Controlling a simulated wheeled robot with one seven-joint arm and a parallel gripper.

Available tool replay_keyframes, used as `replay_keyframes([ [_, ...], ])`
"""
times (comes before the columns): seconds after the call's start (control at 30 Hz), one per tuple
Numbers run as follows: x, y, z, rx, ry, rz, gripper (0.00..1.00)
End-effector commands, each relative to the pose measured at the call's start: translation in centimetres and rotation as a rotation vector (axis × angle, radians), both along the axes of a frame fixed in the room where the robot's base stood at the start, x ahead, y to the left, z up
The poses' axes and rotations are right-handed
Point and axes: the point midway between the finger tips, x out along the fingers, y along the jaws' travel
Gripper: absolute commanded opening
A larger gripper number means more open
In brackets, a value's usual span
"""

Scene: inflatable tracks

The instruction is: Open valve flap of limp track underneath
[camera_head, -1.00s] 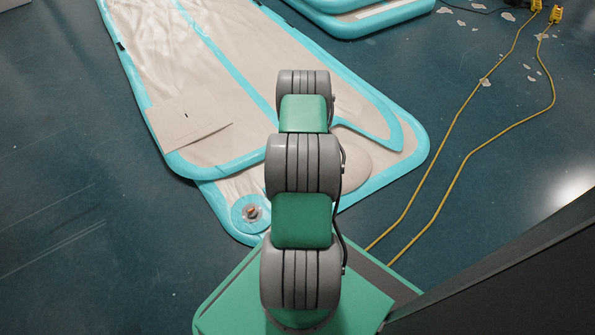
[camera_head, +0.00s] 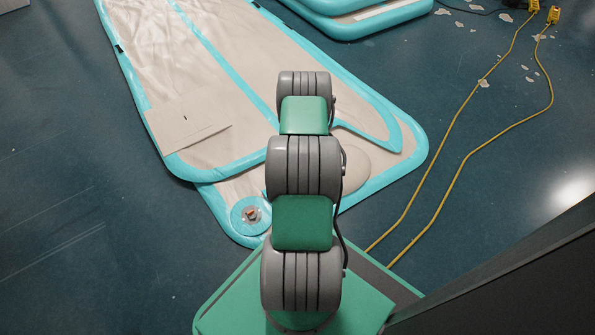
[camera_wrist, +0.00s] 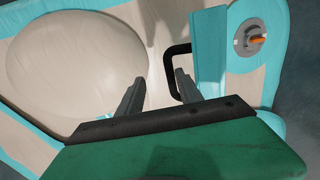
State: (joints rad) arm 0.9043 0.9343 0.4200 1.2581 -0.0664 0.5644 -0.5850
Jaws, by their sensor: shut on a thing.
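The limp track underneath (camera_head: 232,238) is beige with turquoise edges and sticks out from below an upper track (camera_head: 225,75). Its round valve (camera_head: 250,215) lies on a turquoise disc at the near left corner, uncovered. The valve (camera_wrist: 251,38) also shows at the upper right in the wrist view, a grey ring with an orange piece across it. My gripper (camera_wrist: 159,78) is to the left of the valve and apart from it. A black handle (camera_wrist: 168,72) beside a turquoise strip (camera_wrist: 207,48) lies between its fingers, and it seems shut on that. My arm hides the gripper in the head view.
A flat beige panel (camera_head: 185,118) lies on the upper track. More inflated tracks (camera_head: 365,18) stand at the back. A yellow cable (camera_head: 455,190) loops over the floor on the right, near scattered pale scraps.

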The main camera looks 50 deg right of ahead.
Motion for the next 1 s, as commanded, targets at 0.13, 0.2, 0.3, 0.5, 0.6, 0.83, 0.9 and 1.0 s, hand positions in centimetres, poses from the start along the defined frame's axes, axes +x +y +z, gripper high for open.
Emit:
replay_keyframes([
  [0.13, 0.2, -0.5, 0.6, -0.010, -0.005, -0.004, 0.33],
  [0.2, 0.2, -0.6, 1.6, -0.010, -0.006, -0.004, 0.33],
  [0.3, 0.1, -0.7, 3.7, -0.010, -0.005, -0.006, 0.33],
  [0.5, -0.1, -0.7, 7.3, -0.006, -0.002, -0.003, 0.33],
  [0.6, -0.2, -0.6, 7.9, -0.003, -0.001, -0.002, 0.33],
  [0.83, -0.2, -0.5, 7.8, -0.001, -0.001, -0.001, 0.33],
  [0.9, -0.2, -0.5, 7.8, -0.001, -0.001, -0.001, 0.33],
  [1.0, -0.2, -0.5, 7.8, 0.000, 0.000, -0.001, 0.33],
])
